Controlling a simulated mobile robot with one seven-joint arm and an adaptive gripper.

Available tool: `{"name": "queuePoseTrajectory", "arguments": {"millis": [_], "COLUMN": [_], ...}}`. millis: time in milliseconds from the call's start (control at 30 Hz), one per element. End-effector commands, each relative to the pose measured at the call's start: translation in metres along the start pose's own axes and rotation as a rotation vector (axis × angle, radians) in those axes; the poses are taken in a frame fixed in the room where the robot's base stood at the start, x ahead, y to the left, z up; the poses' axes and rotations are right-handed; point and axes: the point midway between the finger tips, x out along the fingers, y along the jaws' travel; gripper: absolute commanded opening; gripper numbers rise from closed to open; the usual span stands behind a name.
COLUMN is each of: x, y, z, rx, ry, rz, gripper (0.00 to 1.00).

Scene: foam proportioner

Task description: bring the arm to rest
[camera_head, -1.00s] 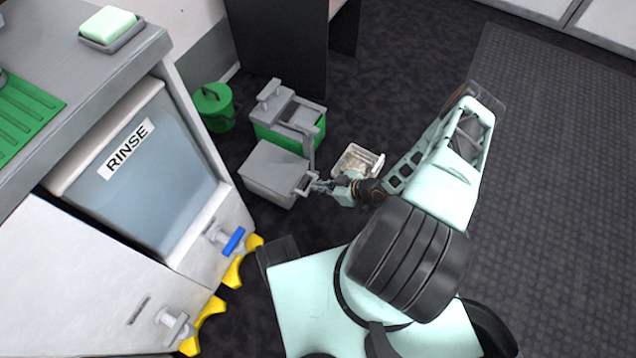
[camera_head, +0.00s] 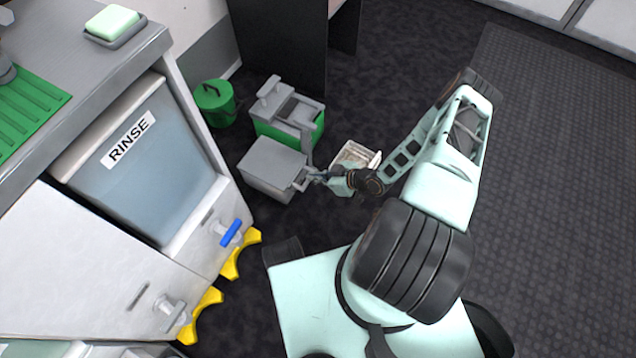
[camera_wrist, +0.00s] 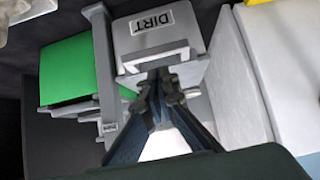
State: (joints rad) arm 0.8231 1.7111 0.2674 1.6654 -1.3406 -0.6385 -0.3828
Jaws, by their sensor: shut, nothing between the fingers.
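My gripper (camera_head: 314,176) is at the end of my arm, low in the middle of the head view, right beside the handle of a grey bin. In the wrist view my gripper (camera_wrist: 160,78) has its fingertips together, with nothing seen between them. The grey bin (camera_head: 270,163) has a flat lid. In the wrist view the grey bin (camera_wrist: 140,40) carries a DIRT label, and the fingertips overlap its front handle. I cannot tell whether they touch it.
A green and grey mop bucket (camera_head: 318,128), a green lidded bin (camera_head: 214,103) and a white tray (camera_head: 364,150) stand near the gripper. The RINSE tank (camera_head: 150,180) and cabinet are at left.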

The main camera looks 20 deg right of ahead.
Motion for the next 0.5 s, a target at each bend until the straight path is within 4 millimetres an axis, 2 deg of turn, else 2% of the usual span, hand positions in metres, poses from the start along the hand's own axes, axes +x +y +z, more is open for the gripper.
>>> {"name": "queuePoseTrajectory", "arguments": {"millis": [300, 500], "x": [-0.038, -0.050], "y": [0.000, 0.000], "z": [0.060, 0.080], "rx": [0.001, 0.000], "ry": [0.000, 0.001], "rz": [0.001, 0.001], "gripper": [0.00, 0.00]}}
